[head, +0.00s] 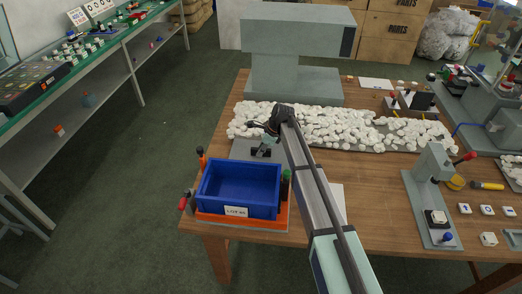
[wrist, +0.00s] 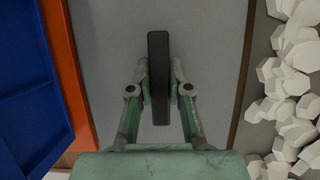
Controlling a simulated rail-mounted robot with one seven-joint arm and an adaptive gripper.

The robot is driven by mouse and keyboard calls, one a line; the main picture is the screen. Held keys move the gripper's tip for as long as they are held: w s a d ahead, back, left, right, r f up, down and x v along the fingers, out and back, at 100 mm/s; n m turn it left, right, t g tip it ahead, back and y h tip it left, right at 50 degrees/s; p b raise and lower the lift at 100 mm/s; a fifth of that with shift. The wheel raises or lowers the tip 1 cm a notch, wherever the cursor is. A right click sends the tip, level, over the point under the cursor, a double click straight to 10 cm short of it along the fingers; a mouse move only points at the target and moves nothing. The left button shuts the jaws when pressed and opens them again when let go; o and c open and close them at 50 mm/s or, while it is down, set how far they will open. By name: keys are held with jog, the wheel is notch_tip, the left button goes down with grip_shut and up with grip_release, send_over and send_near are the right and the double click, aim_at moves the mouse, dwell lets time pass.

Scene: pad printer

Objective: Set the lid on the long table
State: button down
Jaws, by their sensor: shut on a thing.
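The lid looks like a flat grey plate (head: 241,148) with a dark bar handle. It is between the blue bin and the white pieces on the wooden table (head: 345,170). I cannot tell whether it touches the table. My gripper (head: 263,144) is over the plate, partly hidden by my arm. In the wrist view, the gripper's fingers (wrist: 159,88) are shut on the dark handle (wrist: 158,55), one on each side, with the grey plate (wrist: 210,60) below. A long green-topped table (head: 100,45) stands at the left.
Many white pieces (head: 340,128) lie behind the plate. A grey machine (head: 295,75) stands at the back. The floor (head: 165,130) between the tables is clear.

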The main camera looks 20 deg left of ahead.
jog(key=shift+f, duration=1.2)
jog(key=c, duration=1)
grip_release()
jog(key=shift+r, duration=0.1)
jog(key=shift+p+v, duration=1.65)
jog(key=shift+v, duration=2.05)
jog(key=shift+r+p, duration=1.15)
jog(key=shift+r, duration=0.85)
